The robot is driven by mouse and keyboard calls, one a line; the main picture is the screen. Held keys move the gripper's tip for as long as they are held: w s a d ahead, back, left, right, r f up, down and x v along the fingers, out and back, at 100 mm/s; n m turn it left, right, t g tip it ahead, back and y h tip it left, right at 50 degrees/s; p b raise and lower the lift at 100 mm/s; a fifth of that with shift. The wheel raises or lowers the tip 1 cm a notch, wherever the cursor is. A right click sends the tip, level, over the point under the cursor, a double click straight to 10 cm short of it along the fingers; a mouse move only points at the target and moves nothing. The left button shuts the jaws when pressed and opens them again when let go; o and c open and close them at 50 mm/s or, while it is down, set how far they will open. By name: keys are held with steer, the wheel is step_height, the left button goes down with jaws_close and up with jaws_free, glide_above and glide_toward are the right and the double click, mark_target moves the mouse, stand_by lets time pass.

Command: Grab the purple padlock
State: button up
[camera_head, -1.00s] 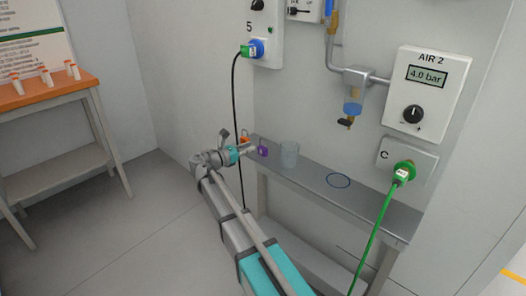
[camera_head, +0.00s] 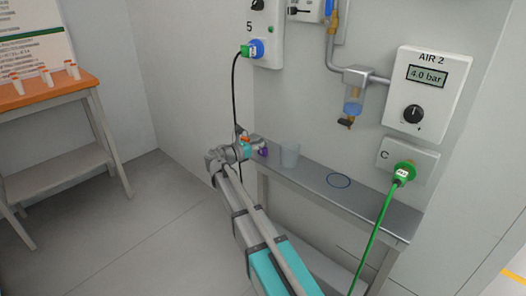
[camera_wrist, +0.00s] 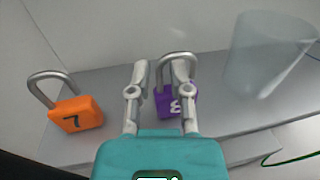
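The purple padlock (camera_wrist: 177,101) stands on the grey shelf in the wrist view, with its grey shackle up and a white mark on its body. My gripper (camera_wrist: 160,72) is open, its two fingers spread. The right finger overlaps the padlock in the picture, and the left finger lies to its left. I cannot tell whether either finger touches it. In the head view the purple padlock (camera_head: 263,152) shows as a small patch at my gripper (camera_head: 257,147), partly hidden by it.
An orange padlock (camera_wrist: 76,114) marked 7 sits to the left. A clear cup (camera_wrist: 268,55) stands close on the right; it also shows in the head view (camera_head: 289,155). A wall rises behind.

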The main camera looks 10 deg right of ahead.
jaws_close()
steer(key=shift+r, duration=0.2)
stand_by(0.4)
step_height(320, 180, up, 3)
steer(key=p, duration=0.3)
steer(key=s+r+p, duration=0.9)
steer(key=s+p, duration=0.1)
steer(key=s, duration=0.4)
steer(key=shift+r, duration=0.3)
steer(key=shift+a, duration=0.1)
